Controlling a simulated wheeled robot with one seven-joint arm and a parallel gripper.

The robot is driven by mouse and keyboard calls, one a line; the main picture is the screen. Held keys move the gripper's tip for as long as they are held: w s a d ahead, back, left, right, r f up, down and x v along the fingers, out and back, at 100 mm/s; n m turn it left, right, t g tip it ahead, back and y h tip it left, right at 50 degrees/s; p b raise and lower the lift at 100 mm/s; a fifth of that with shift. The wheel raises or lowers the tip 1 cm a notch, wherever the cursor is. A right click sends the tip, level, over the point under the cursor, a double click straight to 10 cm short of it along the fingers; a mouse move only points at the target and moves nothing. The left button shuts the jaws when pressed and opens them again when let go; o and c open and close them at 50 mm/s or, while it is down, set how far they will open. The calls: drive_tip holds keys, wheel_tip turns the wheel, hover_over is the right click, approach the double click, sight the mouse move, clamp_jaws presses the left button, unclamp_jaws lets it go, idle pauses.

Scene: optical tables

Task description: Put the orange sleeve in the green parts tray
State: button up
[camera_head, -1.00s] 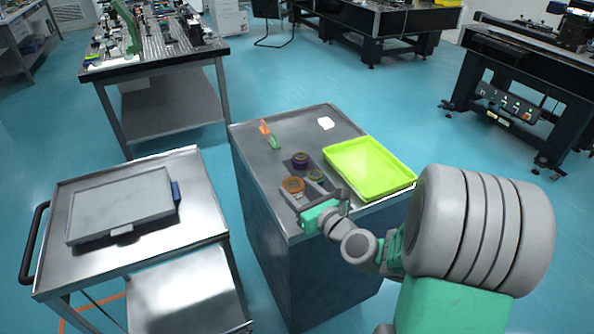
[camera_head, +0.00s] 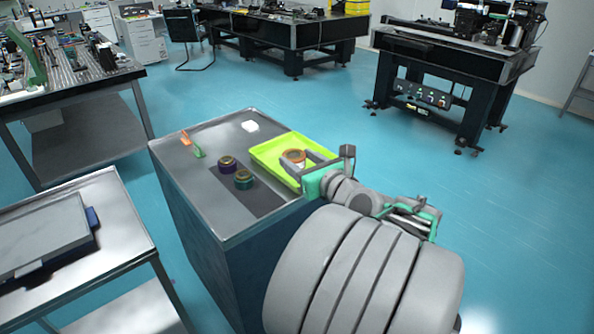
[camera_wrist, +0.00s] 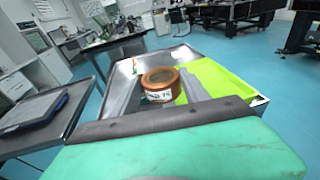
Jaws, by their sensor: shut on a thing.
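The orange sleeve (camera_head: 294,156) is a short ring with an open centre. My gripper (camera_head: 304,160) is shut on it and holds it over the green parts tray (camera_head: 262,153) in the head view. In the wrist view the orange sleeve (camera_wrist: 160,84) sits between the two fingers and shows a white label with dark print. The yellow-green tray (camera_wrist: 222,78) lies behind and to the right of it there. I cannot tell how high the sleeve is above the tray floor.
A purple ring (camera_head: 228,164) and a teal ring (camera_head: 243,179) stand on a dark mat (camera_head: 238,199) left of the tray. An orange item (camera_head: 185,138), a green item (camera_head: 198,151) and a white block (camera_head: 250,126) lie farther back on the metal cabinet top (camera_head: 217,127).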

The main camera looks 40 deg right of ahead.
sight(304, 154)
drive_tip(key=w+d+f+b, duration=0.1)
drive_tip(key=w+d+f, duration=0.3)
drive_tip(key=d, duration=0.1)
drive_tip(key=w+d+f+b, duration=0.1)
drive_tip(key=w+d+f, duration=0.3)
drive_tip(key=w+f, duration=0.1)
drive_tip(key=shift+w+d+f, duration=0.15)
drive_tip(key=shift+d+f, duration=0.1)
drive_tip(key=shift+d, duration=0.1)
wheel_tip(304, 154, down, 4)
drive_tip(key=shift+w+d+r+b, duration=0.15)
drive_tip(key=shift+r+b, duration=0.1)
drive_tip(key=shift+b, duration=0.4)
drive_tip(key=shift+r, duration=0.1)
